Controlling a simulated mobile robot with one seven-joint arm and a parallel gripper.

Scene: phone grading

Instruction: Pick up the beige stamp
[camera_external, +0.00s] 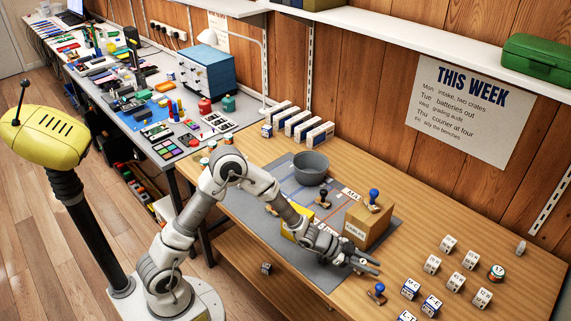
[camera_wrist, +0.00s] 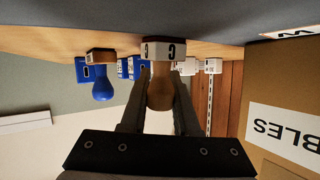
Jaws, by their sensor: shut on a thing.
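The beige stamp (camera_wrist: 160,92) has a rounded tan handle and a pale block marked C. In the wrist view it is upside down in the picture, between the two fingers of my gripper (camera_wrist: 158,100), which is shut on its handle.
A cardboard box (camera_external: 366,230) with a blue-handled stamp (camera_external: 374,198) on top stands close behind my gripper. Another blue stamp (camera_external: 377,291) is just in front. A dark stamp (camera_external: 323,198) and grey bowl (camera_external: 310,169) are on the mat. Several white blocks (camera_external: 432,264) stand right.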

